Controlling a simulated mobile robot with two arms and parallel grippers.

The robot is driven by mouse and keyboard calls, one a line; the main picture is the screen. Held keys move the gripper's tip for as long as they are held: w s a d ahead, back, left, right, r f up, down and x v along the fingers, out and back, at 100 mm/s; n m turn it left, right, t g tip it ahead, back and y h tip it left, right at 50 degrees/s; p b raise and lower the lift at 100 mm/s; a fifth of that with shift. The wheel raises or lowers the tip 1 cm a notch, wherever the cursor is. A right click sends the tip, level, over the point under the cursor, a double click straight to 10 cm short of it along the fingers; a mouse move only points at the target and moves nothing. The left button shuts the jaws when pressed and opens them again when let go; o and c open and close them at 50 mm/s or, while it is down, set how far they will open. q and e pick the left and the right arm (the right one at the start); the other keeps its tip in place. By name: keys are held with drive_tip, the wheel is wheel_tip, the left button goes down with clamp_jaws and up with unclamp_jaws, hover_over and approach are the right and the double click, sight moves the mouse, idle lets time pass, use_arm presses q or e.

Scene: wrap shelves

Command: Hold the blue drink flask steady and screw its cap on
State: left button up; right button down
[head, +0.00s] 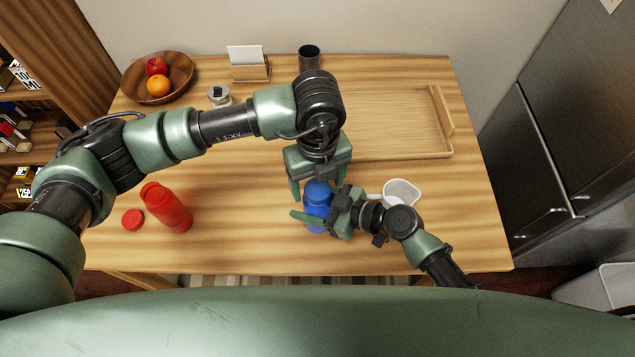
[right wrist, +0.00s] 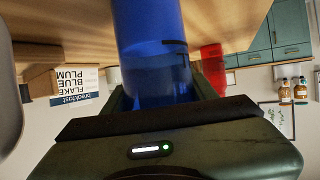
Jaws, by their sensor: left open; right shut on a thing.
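The blue drink flask (head: 317,222) stands upright on the table in front of me, right of the middle. My right gripper (head: 316,214) is shut on its body from the right side. In the right wrist view the flask's blue body (right wrist: 152,45) lies between the fingers. My left gripper (head: 318,188) points down from above, its fingers open on either side of the flask's blue top (head: 318,189). The top is partly hidden by the left gripper. I cannot tell the cap from the flask there, nor whether the fingers touch it.
A red flask (head: 168,207) stands at the left beside a red cap (head: 133,219). A white cup (head: 402,192) is right of my right gripper. A wooden tray (head: 400,151), a fruit bowl (head: 182,93), a card holder (head: 250,72), a small jar (head: 219,96) and a dark cup (head: 309,58) are behind.

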use_arm(q)
drive_tip(key=shift+r, duration=3.55)
drive_tip(key=shift+c, duration=0.3)
wheel_tip(320, 180, down, 8)
drive_tip(key=shift+f, duration=0.1)
drive_tip(key=c, duration=1.3)
drive_tip(key=o, duration=1.4)
drive_tip(key=shift+c, duration=0.2)
